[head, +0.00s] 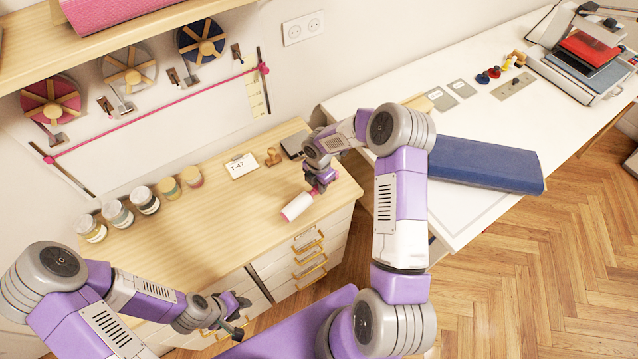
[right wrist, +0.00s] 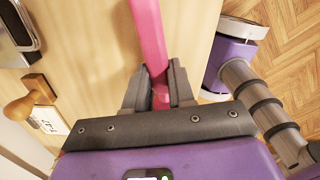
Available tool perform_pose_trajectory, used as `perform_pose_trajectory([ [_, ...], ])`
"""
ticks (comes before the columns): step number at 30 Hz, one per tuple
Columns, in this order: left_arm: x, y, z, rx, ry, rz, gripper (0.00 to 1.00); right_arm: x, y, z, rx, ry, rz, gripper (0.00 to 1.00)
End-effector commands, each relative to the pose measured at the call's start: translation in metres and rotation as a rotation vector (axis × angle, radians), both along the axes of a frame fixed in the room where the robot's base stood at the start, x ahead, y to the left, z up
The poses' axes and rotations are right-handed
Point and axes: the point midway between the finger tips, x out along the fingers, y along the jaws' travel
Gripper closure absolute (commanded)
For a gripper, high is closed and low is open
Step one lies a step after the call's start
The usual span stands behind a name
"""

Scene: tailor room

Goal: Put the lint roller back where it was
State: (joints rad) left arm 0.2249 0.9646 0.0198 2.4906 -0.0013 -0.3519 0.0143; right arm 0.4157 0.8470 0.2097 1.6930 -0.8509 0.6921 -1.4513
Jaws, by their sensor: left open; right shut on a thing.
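The lint roller (head: 297,207) shows a white roll near the front right of the wooden counter (head: 215,215). My right gripper (head: 320,183) is shut on its pink handle, which also shows between the fingers in the right wrist view (right wrist: 147,35). The white roll is out of sight in that view. I cannot tell whether the roller touches the counter or hangs just above it. My left gripper (head: 238,318) is open and empty, low in front of the counter's drawers.
A T-47 card (head: 242,167), a wooden stamp (head: 272,156) and a dark metal-edged item (head: 294,145) are at the counter's back right. Several jars (head: 144,200) line its back left. A white table (head: 465,135) with a blue fabric bolt (head: 485,165) stands right. The counter's middle is clear.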

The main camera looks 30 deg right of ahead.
Motion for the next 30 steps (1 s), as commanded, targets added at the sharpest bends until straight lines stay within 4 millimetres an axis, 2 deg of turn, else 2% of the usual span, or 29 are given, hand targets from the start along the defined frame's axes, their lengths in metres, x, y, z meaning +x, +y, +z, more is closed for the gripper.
perform_pose_trajectory([
  [14, 0.0, 0.0, 0.0, 0.0, 0.0, 0.0, 0.6, 0.0, 0.0, 0.0, 0.0, -0.001, 0.0, 1.0],
  [30, 0.0, 0.0, -0.009, 0.0, 0.0, 0.0, 0.6, 0.0, 0.0, -0.011, 0.0, -0.001, 0.0, 1.0],
])
